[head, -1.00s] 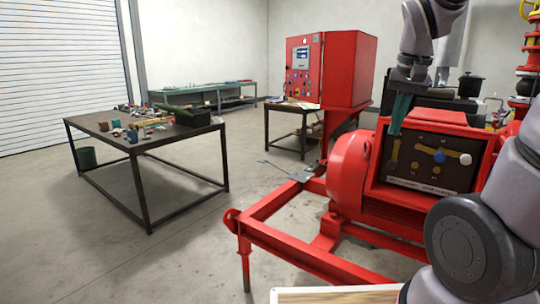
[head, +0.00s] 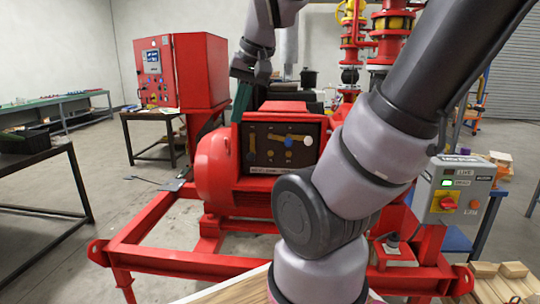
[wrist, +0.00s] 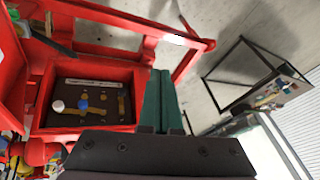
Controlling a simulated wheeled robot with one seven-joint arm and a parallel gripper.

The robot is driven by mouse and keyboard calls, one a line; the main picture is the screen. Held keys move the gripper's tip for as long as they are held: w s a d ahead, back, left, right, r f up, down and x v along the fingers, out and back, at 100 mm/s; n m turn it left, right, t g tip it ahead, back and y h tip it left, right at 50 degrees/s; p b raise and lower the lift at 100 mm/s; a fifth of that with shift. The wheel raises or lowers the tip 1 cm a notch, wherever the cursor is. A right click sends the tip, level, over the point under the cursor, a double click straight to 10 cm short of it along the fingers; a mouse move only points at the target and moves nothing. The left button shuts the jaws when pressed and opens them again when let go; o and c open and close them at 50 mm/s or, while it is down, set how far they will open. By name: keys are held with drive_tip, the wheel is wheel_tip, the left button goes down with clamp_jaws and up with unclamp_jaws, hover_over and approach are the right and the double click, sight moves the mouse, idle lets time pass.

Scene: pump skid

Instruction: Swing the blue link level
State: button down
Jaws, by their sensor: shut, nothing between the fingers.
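The open red terminal box (head: 238,151) has a dark panel (head: 263,157) with brass-coloured links. A blue knob (head: 289,143) sits near the panel's middle and a white knob (head: 308,140) to its right. The wrist view also shows the blue knob (wrist: 83,102) and the white knob (wrist: 58,106). The blue knob appears to be on a brass-coloured bar, but its exact tilt is too small to tell. My gripper (head: 241,97) has green fingers, shut and empty, above and left of the panel. In the wrist view the fingers (wrist: 165,98) are beside the box, apart from the knobs.
A red control cabinet (head: 205,70) stands behind on the left. A grey switch box (head: 456,190) with a green light is at the right. A workbench (head: 40,155) stands at the left; floor lies between.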

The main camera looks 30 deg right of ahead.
drive_tip(key=w+d+f+n+g+h, duration=0.1)
drive_tip(key=w+d+f+g+h, duration=0.2)
drive_tip(key=f, duration=0.4)
drive_tip(key=w+d+f+g+h, duration=0.1)
drive_tip(key=d+f+g+h, duration=0.1)
drive_tip(key=d+f+g, duration=0.4)
drive_tip(key=n+t+h, duration=1.4)
drive_tip(key=n+h, duration=0.3)
drive_tip(key=h, duration=0.2)
approach(280, 140)
drive_tip(key=d, duration=0.1)
drive_tip(key=d+f, duration=0.1)
drive_tip(key=d, duration=0.1)
drive_tip(key=shift+d+f, duration=0.25)
drive_tip(key=shift+f, duration=0.05)
drive_tip(key=d+r, duration=0.1)
drive_tip(key=s+d+r, duration=0.1)
drive_tip(key=r, duration=0.1)
drive_tip(key=shift+r, duration=0.15)
